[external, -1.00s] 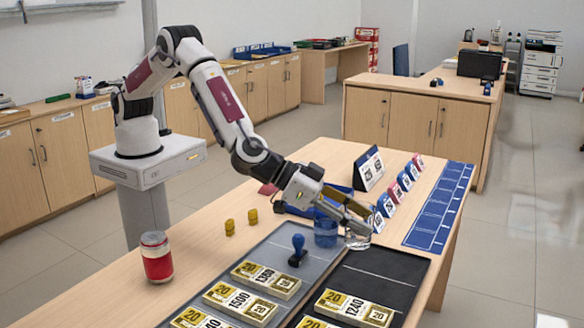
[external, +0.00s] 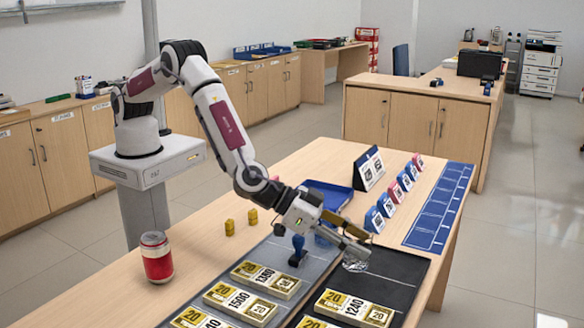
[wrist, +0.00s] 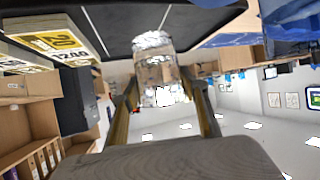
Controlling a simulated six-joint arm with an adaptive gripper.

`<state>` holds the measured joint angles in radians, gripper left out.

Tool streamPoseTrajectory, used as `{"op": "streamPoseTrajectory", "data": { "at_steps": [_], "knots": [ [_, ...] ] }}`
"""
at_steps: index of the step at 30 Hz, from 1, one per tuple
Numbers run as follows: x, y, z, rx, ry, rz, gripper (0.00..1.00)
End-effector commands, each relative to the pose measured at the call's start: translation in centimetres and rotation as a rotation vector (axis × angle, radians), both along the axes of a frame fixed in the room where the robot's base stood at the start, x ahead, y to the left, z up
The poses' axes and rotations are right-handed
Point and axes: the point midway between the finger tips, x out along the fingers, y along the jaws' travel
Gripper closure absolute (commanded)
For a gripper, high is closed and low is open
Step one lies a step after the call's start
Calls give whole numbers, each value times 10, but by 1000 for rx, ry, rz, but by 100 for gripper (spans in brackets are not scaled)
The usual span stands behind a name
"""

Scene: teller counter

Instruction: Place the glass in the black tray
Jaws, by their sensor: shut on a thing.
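My gripper (external: 354,241) is shut on a clear glass (external: 356,260), with a finger on each side of it. In the wrist view the glass (wrist: 158,72) sits between the two fingers (wrist: 162,98). The glass is over the far part of the black tray (external: 398,265), and I cannot tell whether its base touches the surface. The black tray also shows in the wrist view (wrist: 112,40).
Banknote bundles (external: 355,307) lie in the near part of the black tray. The grey tray (external: 225,277) to the left holds a blue-handled stamp (external: 298,250) and more bundles. A blue bin (external: 328,196) and small number signs (external: 386,205) stand behind.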

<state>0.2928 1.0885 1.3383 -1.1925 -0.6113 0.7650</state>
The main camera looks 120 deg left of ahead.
Motion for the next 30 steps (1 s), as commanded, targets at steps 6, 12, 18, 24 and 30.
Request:
{"op": "streamPoseTrajectory", "data": {
  "at_steps": [6, 12, 18, 24, 30],
  "knots": [
    [0, 0, -20, 1, -1, 0, 83],
    [1, 0, -24, 1, -2, 0, 83],
    [0, 0, -24, 1, -2, 0, 83],
    [0, 0, -28, 1, 0, 0, 54],
    [0, 0, -28, 1, 0, 0, 39]
  ]
}}
